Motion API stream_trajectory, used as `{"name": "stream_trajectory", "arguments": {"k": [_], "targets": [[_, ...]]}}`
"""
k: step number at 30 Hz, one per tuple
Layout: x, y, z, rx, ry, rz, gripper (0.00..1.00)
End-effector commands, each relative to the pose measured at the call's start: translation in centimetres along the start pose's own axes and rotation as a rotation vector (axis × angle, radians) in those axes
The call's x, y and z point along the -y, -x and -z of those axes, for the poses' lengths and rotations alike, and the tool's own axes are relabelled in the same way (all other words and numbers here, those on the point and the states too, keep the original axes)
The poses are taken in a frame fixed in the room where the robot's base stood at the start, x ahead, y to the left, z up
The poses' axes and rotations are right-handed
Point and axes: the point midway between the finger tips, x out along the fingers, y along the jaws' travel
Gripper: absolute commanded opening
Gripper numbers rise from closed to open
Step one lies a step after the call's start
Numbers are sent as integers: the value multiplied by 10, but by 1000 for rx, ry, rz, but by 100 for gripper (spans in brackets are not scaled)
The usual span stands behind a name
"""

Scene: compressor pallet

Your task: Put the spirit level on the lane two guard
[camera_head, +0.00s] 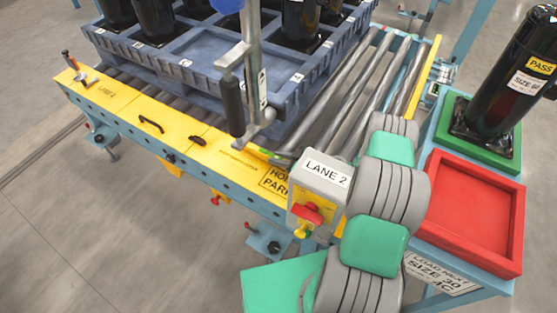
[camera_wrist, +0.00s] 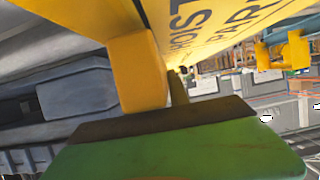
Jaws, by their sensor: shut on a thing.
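A long yellow guard runs along the conveyor's front edge. Its left part (camera_head: 110,97) has small lane lettering that I cannot read surely; its right end carries the hoist park lettering. A narrow yellow-green strip (camera_head: 263,152), likely the spirit level, shows just above the hoist park end. My gripper is hidden in the head view behind the LANE 2 box and my arm. In the wrist view my gripper (camera_wrist: 160,110) is shut on a yellow piece (camera_wrist: 138,72), apparently the level. A green, dark-edged part fills the bottom there. Whether the piece touches the guard is unclear.
An orange-handled tool (camera_head: 75,68), a black handle (camera_head: 150,123) and a dark piece (camera_head: 197,140) are on the guard. A dark hoist handle (camera_head: 232,107) hangs close to the strip. A blue pallet (camera_head: 190,70) stands behind. A red tray (camera_head: 515,235) is at right.

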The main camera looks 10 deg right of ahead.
Motion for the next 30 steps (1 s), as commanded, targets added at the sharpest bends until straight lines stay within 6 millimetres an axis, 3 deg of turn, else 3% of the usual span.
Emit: {"name": "stream_trajectory", "arguments": {"k": [7, 8, 15, 23, 26, 30], "targets": [[-2, -2, -6, -1, 1, -4, 0], [-2, -2, -7, 0, 0, -4, 23], [-2, -1, -7, -1, -1, -5, 43], [-3, 1, -7, -1, -1, -6, 43], [-4, 11, -6, -1, -2, -9, 43], [-5, 40, -6, -1, -3, -11, 43]]}}
